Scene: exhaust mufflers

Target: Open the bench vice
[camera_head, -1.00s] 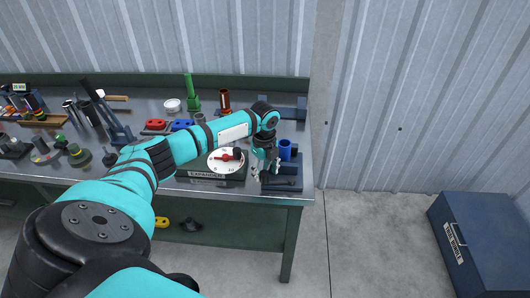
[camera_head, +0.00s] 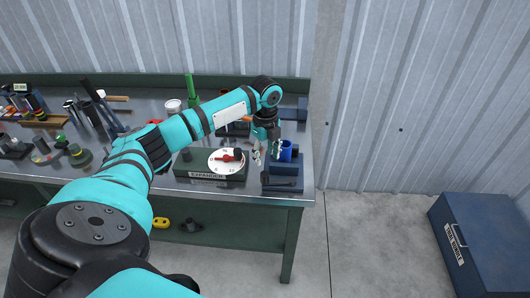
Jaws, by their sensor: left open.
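The dark blue bench vice (camera_head: 285,170) sits at the front right corner of the workbench. A bright blue cylinder (camera_head: 286,150) stands upright at the vice's jaws; whether it is clamped I cannot tell. A dark bar crosses the vice's front. My left gripper (camera_head: 266,153) points down just left of and behind the vice, fingers spread, with nothing visible between them. At this angle I cannot tell whether a finger touches the vice or cylinder. My right gripper is out of view.
Left of the vice is an expander box (camera_head: 208,176) with a white dial and red pointer. The workbench (camera_head: 240,195) holds several tools and parts further left. A blue chest (camera_head: 480,235) stands on the floor at right. Floor between them is clear.

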